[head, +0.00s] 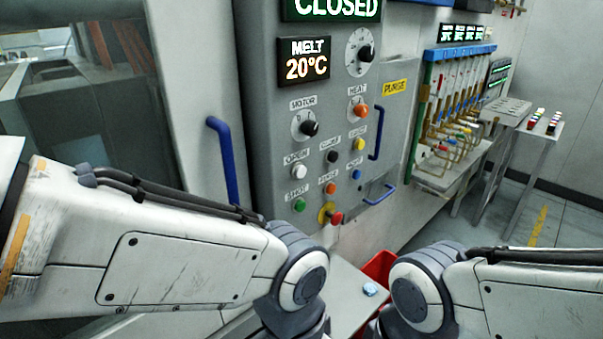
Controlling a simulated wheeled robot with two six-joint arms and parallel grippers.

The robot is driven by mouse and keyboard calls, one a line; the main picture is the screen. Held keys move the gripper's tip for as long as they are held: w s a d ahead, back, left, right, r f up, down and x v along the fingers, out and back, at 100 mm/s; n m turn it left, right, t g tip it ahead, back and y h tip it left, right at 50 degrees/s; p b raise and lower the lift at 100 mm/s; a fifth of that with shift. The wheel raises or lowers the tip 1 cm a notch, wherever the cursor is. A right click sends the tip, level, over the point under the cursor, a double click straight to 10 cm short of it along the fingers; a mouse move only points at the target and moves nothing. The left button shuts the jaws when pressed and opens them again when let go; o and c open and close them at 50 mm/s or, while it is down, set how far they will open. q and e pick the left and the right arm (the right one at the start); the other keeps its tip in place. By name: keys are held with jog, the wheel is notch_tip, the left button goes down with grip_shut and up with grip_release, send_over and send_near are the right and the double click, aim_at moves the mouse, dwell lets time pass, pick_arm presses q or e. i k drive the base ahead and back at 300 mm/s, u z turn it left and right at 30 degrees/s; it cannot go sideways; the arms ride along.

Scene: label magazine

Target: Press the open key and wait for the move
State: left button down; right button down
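The grey control panel (268,150) stands in the middle of the head view. The open key is the white round button (299,172) under the label OPEN (295,158), on the panel's left side. Nothing touches it. A display (332,9) at the top reads CLOSED. My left arm crosses the lower left and my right arm enters from the lower right. Both arms bend down at the bottom edge, and both grippers are out of the picture.
Other panel keys, including a black one (332,157) and a green one (299,205), sit close around the white button. A blue handle (222,160) stands on the door at left. A red bin (380,268) and a small table (352,297) are below.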

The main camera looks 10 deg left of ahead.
aim_at(300, 171)
jog(key=u, duration=1.7)
jog(key=k, duration=1)
jog(key=z, duration=1.1)
jog(key=i, duration=0.5)
